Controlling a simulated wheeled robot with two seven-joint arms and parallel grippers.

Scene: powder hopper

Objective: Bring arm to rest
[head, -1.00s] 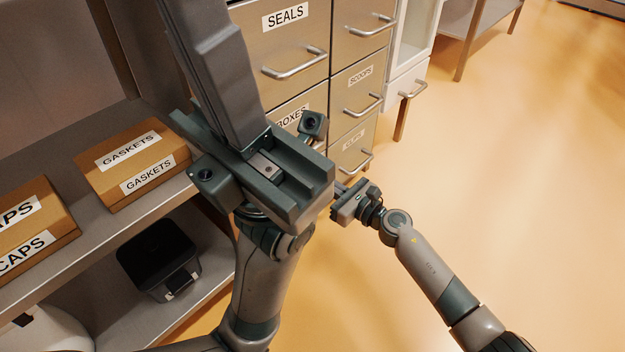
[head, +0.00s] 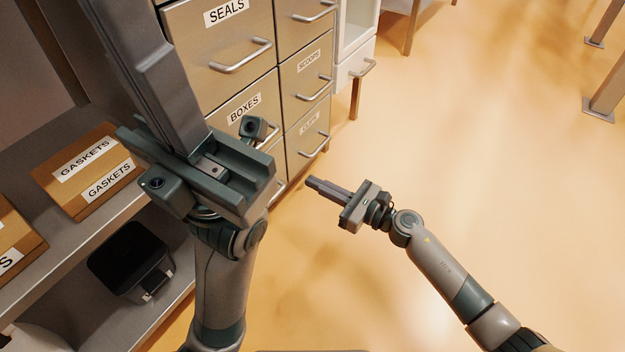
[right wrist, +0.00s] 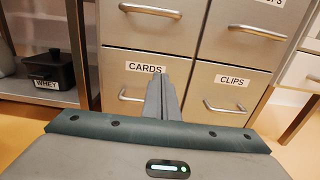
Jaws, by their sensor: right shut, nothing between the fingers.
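My right gripper (head: 312,183) shows in the middle of the head view, over the open floor. Its fingers are together with nothing between them, pointing left toward the drawer cabinet. In the right wrist view the shut fingers (right wrist: 160,84) point at the drawer fronts, overlapping the area just right of the CARDS label. My left gripper (head: 140,50) is large and close to the head camera, its fingers pointing up and left past the shelf. From this angle I cannot tell whether they are apart. No held object shows at it.
The drawer cabinet (head: 205,50) has protruding handles and labels such as SEALS, BOXES and CLIPS. A shelf holds a GASKETS box (head: 88,172), with a dark bin (head: 130,260) below. A black WHEY container (right wrist: 47,72) stands left of the cabinet. Orange floor (head: 480,150) at right is clear.

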